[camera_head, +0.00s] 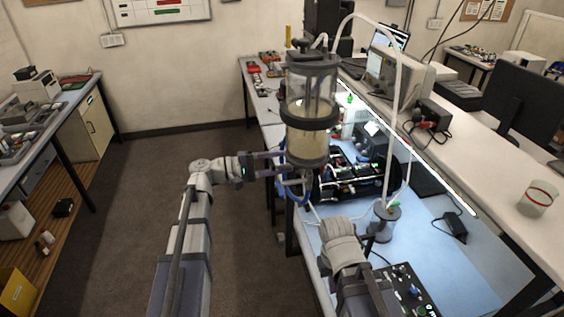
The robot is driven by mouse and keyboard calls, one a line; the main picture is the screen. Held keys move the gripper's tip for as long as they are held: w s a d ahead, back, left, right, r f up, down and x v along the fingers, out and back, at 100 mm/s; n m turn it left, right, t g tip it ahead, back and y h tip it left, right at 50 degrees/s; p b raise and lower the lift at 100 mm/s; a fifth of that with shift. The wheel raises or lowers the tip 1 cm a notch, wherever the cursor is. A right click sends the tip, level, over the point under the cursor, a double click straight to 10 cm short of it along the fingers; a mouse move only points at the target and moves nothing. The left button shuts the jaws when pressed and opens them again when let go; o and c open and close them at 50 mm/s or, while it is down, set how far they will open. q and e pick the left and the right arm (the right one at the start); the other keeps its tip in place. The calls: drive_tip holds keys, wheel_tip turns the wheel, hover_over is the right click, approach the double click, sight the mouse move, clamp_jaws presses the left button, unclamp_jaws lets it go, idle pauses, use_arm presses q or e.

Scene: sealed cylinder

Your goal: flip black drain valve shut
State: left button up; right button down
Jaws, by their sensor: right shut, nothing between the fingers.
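The clear cylinder (307,128) stands upright with dark collars, pale contents and a metal lower cap, at the near left edge of the bench. Small fittings and a blue tube (283,191) show below it. The black drain valve cannot be told apart there, so its handle position is unclear. My left gripper (279,164) is at the cylinder's lower left, its two fingers spread apart with nothing clearly between them.
A clear tube (397,85) arcs over the bench to a small jar (386,214). A control box (405,286) is at front right. The blue bench surface (465,265) has free room. A side bench stands at left.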

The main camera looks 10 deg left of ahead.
sight(269, 161)
use_arm(q)
clamp_jaws()
idle(0.4)
drive_tip(key=shift+r+m+p, duration=0.25)
drive_tip(key=shift+m+p, duration=0.05)
drive_tip(key=shift+m, duration=0.5)
drive_tip(key=shift+r+m, duration=0.15)
drive_tip(key=shift+m, duration=0.65)
unclamp_jaws()
drive_tip(key=shift+v, duration=3.95)
